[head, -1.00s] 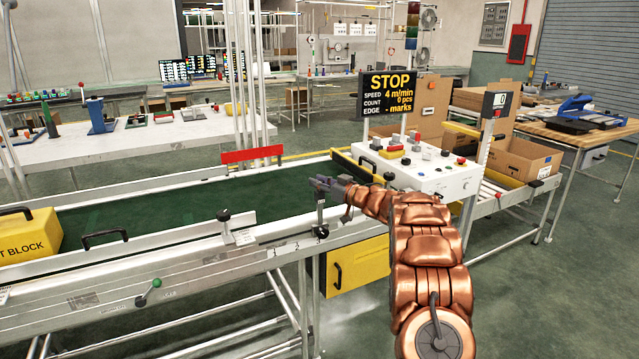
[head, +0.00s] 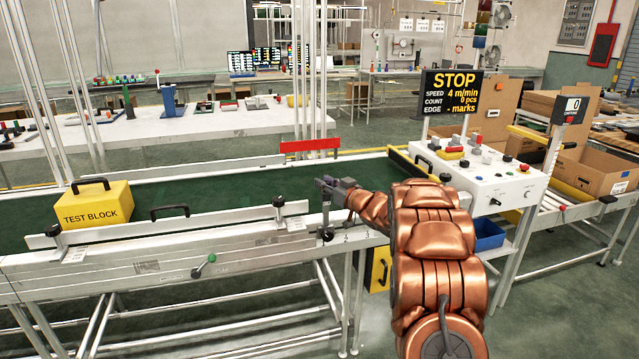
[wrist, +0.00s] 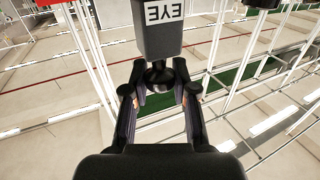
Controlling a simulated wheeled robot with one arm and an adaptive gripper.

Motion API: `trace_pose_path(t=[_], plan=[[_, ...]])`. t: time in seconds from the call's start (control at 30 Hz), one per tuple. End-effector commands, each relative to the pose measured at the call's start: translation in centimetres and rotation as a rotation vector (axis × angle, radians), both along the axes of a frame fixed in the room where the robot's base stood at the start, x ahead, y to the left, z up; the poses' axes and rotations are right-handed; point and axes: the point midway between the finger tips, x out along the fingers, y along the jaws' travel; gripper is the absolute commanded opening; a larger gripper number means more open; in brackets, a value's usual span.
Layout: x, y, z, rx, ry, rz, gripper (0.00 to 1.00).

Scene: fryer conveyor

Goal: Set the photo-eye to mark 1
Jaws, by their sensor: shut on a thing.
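The photo-eye shows in the wrist view as a dark grey box (wrist: 160,30) with an upside-down EYE label and a round black neck or knob under it. My gripper (wrist: 160,97) is shut on that knob; the exact contact is partly hidden. In the head view my gripper (head: 325,187) is at the top of the photo-eye's post (head: 326,215), which stands at the conveyor's near rail, close to its right end. A black clamp is at the post's foot. The small rail marks beside it are too small to read surely.
A yellow test block (head: 93,207) sits on the left of the green belt (head: 220,185). A black-topped clamp (head: 278,203) stands on the rail just left of my gripper. The white control box (head: 485,180) and STOP display (head: 453,92) are to the right.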

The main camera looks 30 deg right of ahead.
Motion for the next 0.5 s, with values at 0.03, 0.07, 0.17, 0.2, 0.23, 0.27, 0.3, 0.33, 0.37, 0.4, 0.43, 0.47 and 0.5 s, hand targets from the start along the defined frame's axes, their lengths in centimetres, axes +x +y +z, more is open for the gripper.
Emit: trace_pose_path(t=[0.03,0.07,0.17,0.2,0.23,0.27,0.3,0.33,0.37,0.4,0.43,0.47,0.5], plan=[[-0.11,-0.17,0.15,0.000,-0.003,-0.006,0.00],[-0.17,-0.25,0.13,0.000,-0.003,-0.010,0.00],[-0.24,-0.36,0.12,0.001,-0.003,-0.015,0.00],[-0.25,-0.35,0.11,0.001,-0.003,-0.015,0.00],[-0.24,-0.34,0.12,0.000,-0.003,-0.015,0.00],[-0.23,-0.31,0.11,0.000,-0.003,-0.014,0.00],[-0.23,-0.28,0.11,0.000,-0.002,-0.014,0.00],[-0.21,-0.26,0.12,-0.001,-0.002,-0.013,0.00],[-0.21,-0.24,0.11,-0.001,-0.002,-0.013,0.00],[-0.20,-0.22,0.12,-0.001,-0.002,-0.012,0.00],[-0.20,-0.20,0.11,-0.001,-0.002,-0.012,0.00],[-0.19,-0.17,0.11,-0.001,-0.002,-0.011,0.00],[-0.19,-0.16,0.12,-0.001,-0.002,-0.011,0.31]])
